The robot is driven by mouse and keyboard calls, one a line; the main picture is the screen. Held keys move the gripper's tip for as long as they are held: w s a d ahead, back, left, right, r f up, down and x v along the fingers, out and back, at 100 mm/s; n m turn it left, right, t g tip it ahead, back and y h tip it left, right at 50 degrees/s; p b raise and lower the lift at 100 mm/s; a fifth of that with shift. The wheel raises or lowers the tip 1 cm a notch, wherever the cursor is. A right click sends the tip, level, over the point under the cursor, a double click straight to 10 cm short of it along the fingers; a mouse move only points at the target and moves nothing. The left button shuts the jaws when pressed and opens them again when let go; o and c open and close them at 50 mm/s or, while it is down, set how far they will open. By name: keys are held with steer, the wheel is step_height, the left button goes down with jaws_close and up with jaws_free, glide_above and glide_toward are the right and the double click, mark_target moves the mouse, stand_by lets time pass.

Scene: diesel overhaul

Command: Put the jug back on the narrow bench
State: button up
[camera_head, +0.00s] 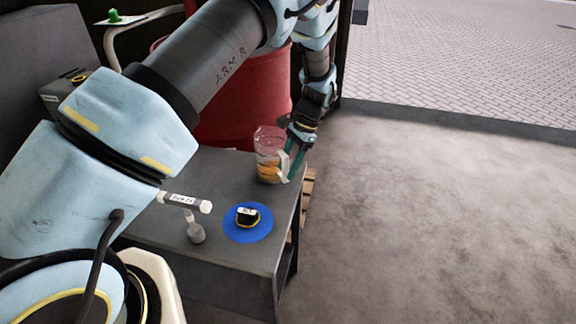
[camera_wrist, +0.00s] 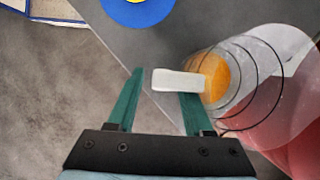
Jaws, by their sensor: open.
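The clear jug (camera_head: 268,157) with orange liquid in its lower part stands upright at the far right corner of the narrow grey bench (camera_head: 234,176). My gripper (camera_head: 295,160) is at the jug's right side, by its pale handle (camera_head: 283,166). In the wrist view the open green fingers of my gripper (camera_wrist: 158,100) lie on either side of the white handle (camera_wrist: 178,81), with a gap at the left finger. The jug (camera_wrist: 235,80) is beyond the right finger, seen from above. Whether the right finger touches the handle I cannot tell.
A blue disc (camera_head: 248,222) with a small black and yellow item lies on the bench's near part. A white-ended tool (camera_head: 194,228) stands left of it. A red drum (camera_head: 240,105) stands behind the bench. Open concrete floor (camera_head: 440,220) lies to the right.

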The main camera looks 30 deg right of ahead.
steer(key=shift+r, duration=0.15)
steer(key=b+v, duration=0.4)
steer(key=v, duration=0.8)
steer(key=w+a+r+n+h, duration=0.2)
steer(key=w+a+n, duration=0.15)
steer(key=a, duration=0.85)
steer(key=w+a+r+n+h, duration=0.25)
steer(key=a+n, duration=0.25)
steer(key=a, duration=0.7)
steer(key=s+a+n+t, duration=0.1)
steer(key=s+a+n, duration=0.3)
steer(key=a, duration=0.5)
steer(key=s+a+n, duration=0.4)
steer(key=s+a, duration=0.1)
steer(key=a, duration=0.4)
steer(key=shift+a+t, duration=0.4)
